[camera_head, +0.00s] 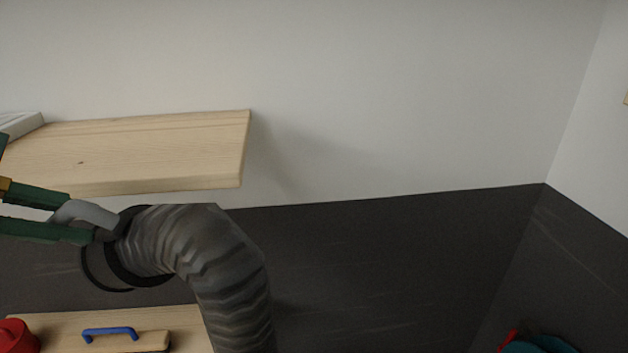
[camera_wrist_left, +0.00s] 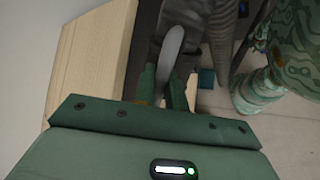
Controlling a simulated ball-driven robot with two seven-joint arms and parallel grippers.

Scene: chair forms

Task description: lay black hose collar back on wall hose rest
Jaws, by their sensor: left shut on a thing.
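The black hose collar (camera_head: 107,271) is a dark ring at the end of a ribbed grey hose (camera_head: 225,270). It hangs tilted below the front edge of the wooden shelf, left of centre in the head view. My left gripper (camera_head: 80,217), with green fingers, is shut on a light grey curved handle (camera_head: 92,212) at the collar's upper left. The handle also shows between the fingers in the left wrist view (camera_wrist_left: 172,45). I cannot make out the wall hose rest. My right gripper is not in view.
A wooden shelf (camera_head: 165,150) is on the wall just above the collar. Below are a wooden surface (camera_head: 185,322), a blue handle (camera_head: 109,330) and a red object (camera_head: 15,338). The dark wall area right of the hose is clear. A teal and red object (camera_head: 540,344) shows at lower right.

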